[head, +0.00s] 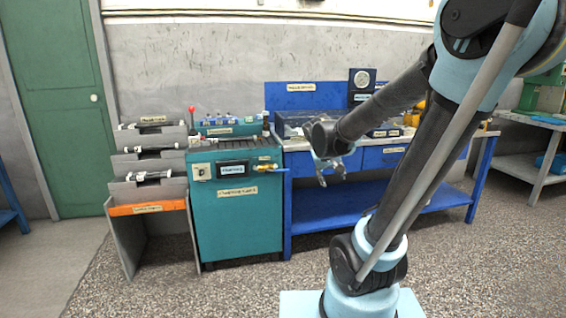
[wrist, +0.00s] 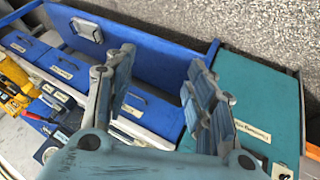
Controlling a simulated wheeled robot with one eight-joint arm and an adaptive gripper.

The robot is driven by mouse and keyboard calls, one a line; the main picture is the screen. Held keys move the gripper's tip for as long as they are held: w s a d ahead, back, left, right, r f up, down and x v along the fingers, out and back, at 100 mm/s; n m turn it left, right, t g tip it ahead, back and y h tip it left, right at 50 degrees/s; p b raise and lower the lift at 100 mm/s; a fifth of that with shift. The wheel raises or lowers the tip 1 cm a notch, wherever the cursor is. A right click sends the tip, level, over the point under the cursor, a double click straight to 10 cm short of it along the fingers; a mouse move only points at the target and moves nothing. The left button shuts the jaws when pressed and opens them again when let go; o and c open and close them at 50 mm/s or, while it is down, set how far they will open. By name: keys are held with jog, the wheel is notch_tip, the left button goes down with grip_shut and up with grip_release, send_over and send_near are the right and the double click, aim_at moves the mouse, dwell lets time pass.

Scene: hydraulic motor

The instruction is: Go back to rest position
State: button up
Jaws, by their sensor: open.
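My gripper (head: 330,172) hangs open and empty in front of the blue workbench, at about the height of its drawers. My arm reaches from the right side of the head view down and back to it. In the wrist view my gripper (wrist: 158,85) shows its two fingers spread apart, with nothing between them. Beyond the fingers lie the blue workbench (wrist: 120,45) and the teal cabinet (wrist: 255,100). No object is held.
The blue workbench (head: 340,222) stands against the wall, with the teal cabinet (head: 237,218) left of it. A grey rack (head: 122,140) with several shafts is further left. A green door (head: 65,110) is at the far left. The speckled floor (head: 200,290) in front is clear.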

jog(key=s+f+g+y, duration=0.1)
jog(key=s+f, duration=0.3)
jog(key=s, duration=0.7)
jog(key=s+d+f+m+g+y, duration=0.1)
jog(key=s+f, duration=0.3)
jog(key=s, duration=0.8)
jog(key=shift+d+f+m+g+y, duration=0.15)
jog(key=shift+m+g+y, duration=0.15)
jog(key=shift+g+y, duration=0.55)
jog(key=shift+w+f, duration=0.2)
jog(key=shift+w, duration=0.25)
